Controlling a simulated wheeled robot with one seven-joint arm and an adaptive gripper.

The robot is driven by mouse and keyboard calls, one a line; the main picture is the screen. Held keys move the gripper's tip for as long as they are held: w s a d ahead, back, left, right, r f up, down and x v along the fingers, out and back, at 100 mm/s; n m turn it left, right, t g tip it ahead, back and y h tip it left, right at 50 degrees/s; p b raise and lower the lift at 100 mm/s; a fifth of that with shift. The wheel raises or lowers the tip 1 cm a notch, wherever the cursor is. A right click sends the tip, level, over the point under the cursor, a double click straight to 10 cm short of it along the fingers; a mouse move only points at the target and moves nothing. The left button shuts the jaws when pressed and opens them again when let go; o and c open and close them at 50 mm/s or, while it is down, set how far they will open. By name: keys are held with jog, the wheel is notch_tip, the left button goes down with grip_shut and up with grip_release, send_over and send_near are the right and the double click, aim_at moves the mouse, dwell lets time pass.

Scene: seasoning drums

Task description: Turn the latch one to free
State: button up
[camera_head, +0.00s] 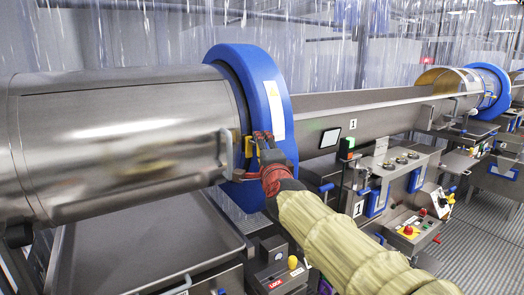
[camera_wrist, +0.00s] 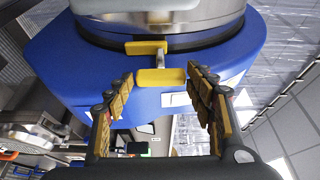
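The latch is a yellow piece (camera_head: 248,147) at the seam between the steel drum (camera_head: 120,140) and the blue ring (camera_head: 268,90). In the wrist view, its yellow handle (camera_wrist: 160,77) sits in front of the blue ring, with a second yellow piece (camera_wrist: 146,48) and a metal link behind it. My gripper (camera_head: 263,138) is at the ring, close beside the latch. In the wrist view, my gripper's fingers are spread wide, with the handle between the tips and a gap on both sides. I cannot tell the exact depth of the handle between the fingers.
A steel handle (camera_head: 225,154) sticks out from the drum just left of my gripper. A steel tray (camera_head: 150,250) lies below the drum. A control box (camera_head: 280,279) stands below my arm. Another blue-ringed drum (camera_head: 488,88) and machine panels are at the right.

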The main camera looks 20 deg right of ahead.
jog(key=o, duration=0.3)
jog(key=shift+o, duration=0.2)
jog(key=shift+s, duration=0.15)
jog(key=s+a, duration=0.1)
jog(key=s, duration=1)
jog(key=shift+s, duration=0.35)
